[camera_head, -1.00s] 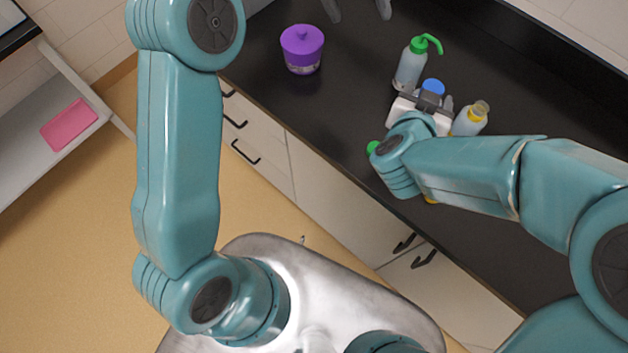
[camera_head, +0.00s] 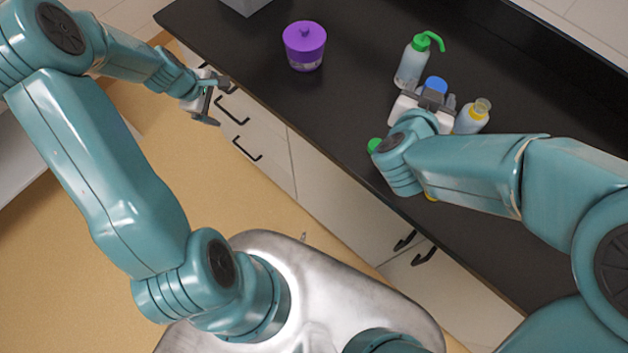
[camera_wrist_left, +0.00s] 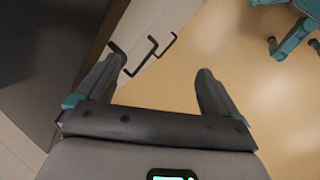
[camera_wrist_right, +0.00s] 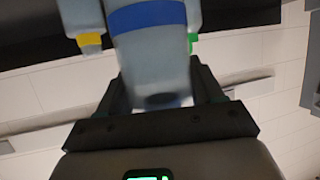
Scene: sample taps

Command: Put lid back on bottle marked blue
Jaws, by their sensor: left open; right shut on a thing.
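My right gripper (camera_wrist_right: 155,92) is shut on a pale grey bottle (camera_wrist_right: 152,58) with a blue band (camera_wrist_right: 147,17). In the head view, blue (camera_head: 436,84) shows above this gripper, which hides most of the bottle; I cannot tell whether that blue is a lid or the band. My left gripper (camera_head: 212,108) is open and empty, left of the counter's front edge by the drawers. It also shows in the left wrist view (camera_wrist_left: 158,92). I cannot make out a loose blue lid.
On the dark counter (camera_head: 360,80) stand a green-topped spout bottle (camera_head: 411,65), a yellow-banded bottle (camera_head: 471,118) beside my right gripper, and a purple-lidded pot (camera_head: 304,46). A green piece (camera_head: 374,145) shows left of my right wrist. The counter between pot and bottles is clear.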

